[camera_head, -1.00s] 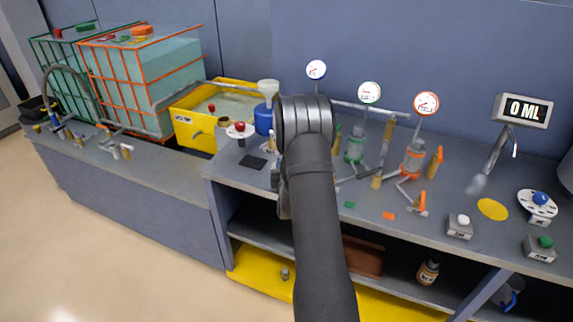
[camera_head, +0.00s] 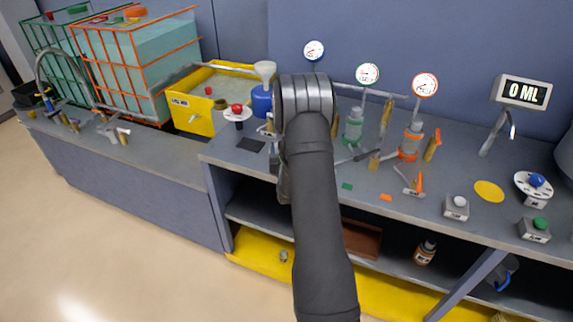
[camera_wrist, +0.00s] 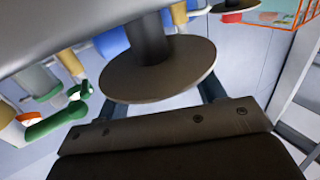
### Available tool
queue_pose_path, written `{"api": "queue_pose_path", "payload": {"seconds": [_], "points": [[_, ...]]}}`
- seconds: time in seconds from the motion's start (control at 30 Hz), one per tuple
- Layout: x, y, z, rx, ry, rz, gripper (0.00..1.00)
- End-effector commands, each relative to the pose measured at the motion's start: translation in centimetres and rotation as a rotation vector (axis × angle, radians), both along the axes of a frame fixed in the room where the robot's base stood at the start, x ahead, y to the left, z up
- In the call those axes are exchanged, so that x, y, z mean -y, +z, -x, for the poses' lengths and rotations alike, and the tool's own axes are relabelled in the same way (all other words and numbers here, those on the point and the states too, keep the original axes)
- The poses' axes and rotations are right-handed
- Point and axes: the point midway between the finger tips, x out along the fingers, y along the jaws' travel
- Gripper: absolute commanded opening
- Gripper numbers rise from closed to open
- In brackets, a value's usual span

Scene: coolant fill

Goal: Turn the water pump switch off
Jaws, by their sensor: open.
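I cannot tell which control is the water pump switch, since the small labels are unreadable. A red knob on a pale round plate (camera_head: 237,113) is left of my arm, by the yellow tank. At the right are a blue knob on a round white dial (camera_head: 537,181), a box with a white button (camera_head: 456,206) and a box with a green button (camera_head: 536,229). My gripper (camera_wrist: 157,100) is open in the wrist view. A dark disc on a stem (camera_wrist: 158,80) appears around and beyond its fingers; I cannot tell what it is. The head view hides my fingers behind my arm.
The yellow tank (camera_head: 190,104), a funnel over a blue container (camera_head: 264,72) and an orange-framed tank (camera_head: 120,60) stand left. Gauges, bottles and valves (camera_head: 411,142) crowd the bench right of my arm. A display (camera_head: 524,92) reads 0 ML.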

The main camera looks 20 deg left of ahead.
Motion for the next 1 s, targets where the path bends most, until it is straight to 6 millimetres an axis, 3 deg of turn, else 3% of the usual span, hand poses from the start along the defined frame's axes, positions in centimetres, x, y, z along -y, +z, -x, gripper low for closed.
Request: {"api": "queue_pose_path", "payload": {"seconds": [0.6, 0.8, 1.0], "points": [[6.2, 0.0, 12.1, -0.002, 0.001, 0.001, 0.63], [7.2, 0.0, 14.1, 0.000, 0.001, 0.000, 0.63], [7.5, 0.1, 14.5, 0.001, 0.000, 0.000, 0.63]]}}
